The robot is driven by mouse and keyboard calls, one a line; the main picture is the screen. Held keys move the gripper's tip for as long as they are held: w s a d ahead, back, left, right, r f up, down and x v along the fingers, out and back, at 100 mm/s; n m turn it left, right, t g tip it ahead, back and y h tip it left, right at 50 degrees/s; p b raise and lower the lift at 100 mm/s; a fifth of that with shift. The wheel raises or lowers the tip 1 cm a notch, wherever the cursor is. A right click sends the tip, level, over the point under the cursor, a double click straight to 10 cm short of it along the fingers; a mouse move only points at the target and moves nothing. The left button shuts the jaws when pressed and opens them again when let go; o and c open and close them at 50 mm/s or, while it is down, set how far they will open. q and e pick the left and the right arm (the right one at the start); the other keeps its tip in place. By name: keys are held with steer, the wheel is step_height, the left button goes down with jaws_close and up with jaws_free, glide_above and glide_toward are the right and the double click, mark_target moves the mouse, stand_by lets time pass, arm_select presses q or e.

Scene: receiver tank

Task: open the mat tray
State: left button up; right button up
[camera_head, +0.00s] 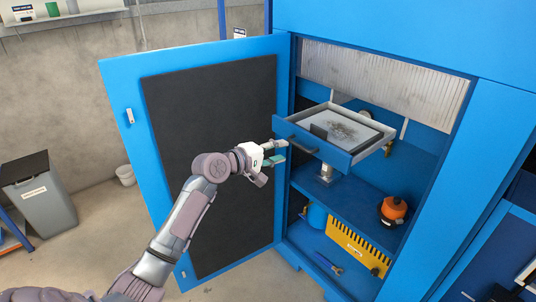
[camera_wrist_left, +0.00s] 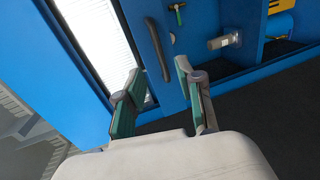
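The mat tray (camera_head: 326,149) juts partly out of the blue cabinet, holding a pale mat with a dark, dirty patch (camera_head: 345,130). Its blue front carries a dark bar handle (camera_head: 303,146), which also shows in the left wrist view (camera_wrist_left: 158,48). My left gripper (camera_head: 277,152) is open and empty, just left of the handle. In the left wrist view my fingers (camera_wrist_left: 158,72) are spread, with the handle ahead of the gap and apart from them. My right gripper is in neither view.
The cabinet door (camera_head: 120,110) stands wide open behind my left arm. A grey bin (camera_head: 45,200) and white bucket (camera_head: 126,176) stand at left.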

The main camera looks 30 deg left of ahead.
arm_select(q)
steer(key=shift+v, duration=2.15)
step_height(320, 180, down, 25)
steer(key=s+a+m+g+y+b, duration=0.1)
steer(key=s+a+g+y, duration=0.1)
steer(key=g+y, duration=0.1)
steer(key=s+d+f+m+g+y, duration=0.1)
steer(key=s+f, duration=0.3)
steer(key=f, duration=0.3)
steer(key=s+f+m+g+b, duration=0.15)
steer(key=s+f, duration=0.25)
steer(key=f, duration=0.4)
steer(key=s+d+f+m+g+y, duration=0.1)
steer(key=s+f+m+g, duration=0.1)
steer(key=s+f, duration=0.35)
steer(key=s+d+f+m+g, duration=0.2)
steer(key=s+d+f+m, duration=0.1)
steer(key=s+f, duration=0.6)
steer(key=s+d+f+m+g, duration=0.1)
steer(key=s+d+f+m, duration=0.1)
steer(key=s+f, duration=0.75)
steer(key=s+d+f+m+g, duration=0.1)
steer(key=s+d+f+m, duration=0.1)
steer(key=s, duration=0.7)
steer(key=s+d+f+m+g+b, duration=0.1)
steer(key=s+d+f+m+g, duration=0.1)
steer(key=s, duration=0.8)
steer(key=shift+s+d+f+m, duration=0.2)
steer(key=shift+d+f+m, duration=0.55)
steer(key=shift+d+m, duration=0.3)
